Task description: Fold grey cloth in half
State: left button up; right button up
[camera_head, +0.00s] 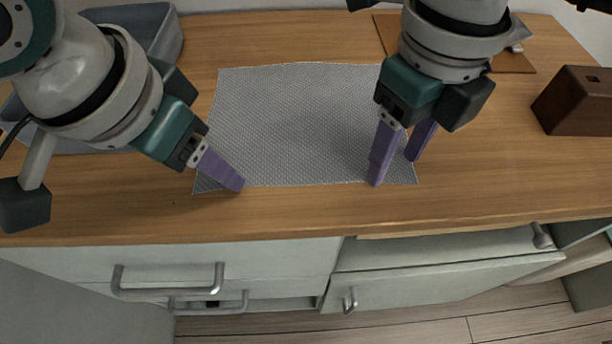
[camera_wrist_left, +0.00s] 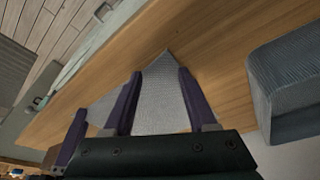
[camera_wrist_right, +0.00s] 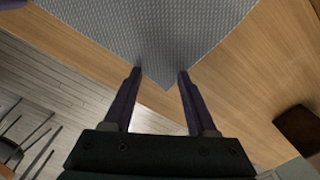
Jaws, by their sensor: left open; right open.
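The grey cloth (camera_head: 290,125) lies flat and spread out on the wooden counter, its near edge close to the counter's front. My left gripper (camera_head: 232,184) is open at the cloth's near left corner; in the left wrist view the cloth (camera_wrist_left: 162,95) corner shows between its fingers (camera_wrist_left: 155,85). My right gripper (camera_head: 395,170) is open over the near right corner; in the right wrist view that corner of the cloth (camera_wrist_right: 160,50) points down between its fingers (camera_wrist_right: 158,78). I cannot tell whether the fingers touch the cloth. My arms hide parts of its left and right sides.
A grey bin (camera_head: 150,30) stands at the back left, partly behind my left arm. A dark brown block (camera_head: 578,102) stands at the right. A wooden board (camera_head: 510,62) lies at the back right. Drawers with handles (camera_head: 170,290) are below the counter (camera_head: 480,190).

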pick_arm(q)
jog(key=shift+f, duration=0.15)
pick_arm(e)
jog(key=shift+f, duration=0.15)
pick_arm(q)
jog(key=shift+c, duration=0.4)
pick_arm(e)
jog(key=shift+c, duration=0.4)
pick_arm(q)
jog(key=c, duration=0.8)
pick_arm(e)
jog(key=c, duration=0.8)
pick_arm(q)
grip_shut()
pick_arm(e)
grip_shut()
jog(key=shift+d, duration=0.1)
